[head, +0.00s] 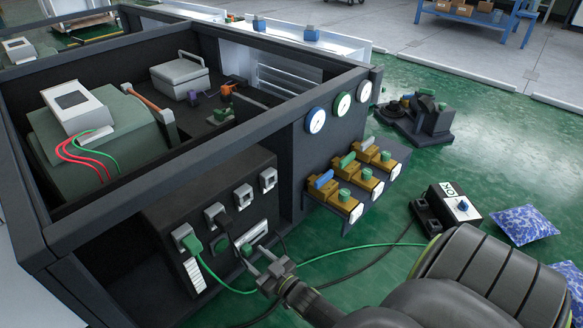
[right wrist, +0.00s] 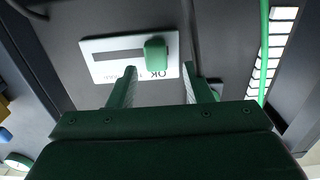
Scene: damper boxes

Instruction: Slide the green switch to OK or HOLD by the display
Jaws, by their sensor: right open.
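The green switch (right wrist: 155,55) sits on a white slotted plate (right wrist: 95,68) at the end beside the upside-down letters OK. Other lettering on the plate is unreadable. In the head view, the switch (head: 247,250) is at the lower end of the plate (head: 256,231) on the dark box front. My right gripper (head: 268,263) is just in front of it. In the wrist view my right gripper (right wrist: 160,85) is open, fingers apart, with the switch just beyond the gap. A small display (head: 448,189) on a dark and white unit reads OK. My left gripper is out of view.
Sockets with plugs and cables (head: 190,240) are left of the plate, and a green cable (head: 330,252) runs across nearby. Brown valves with gauges (head: 350,175) project to the right. Blue-patterned bags (head: 525,222) lie on the green floor.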

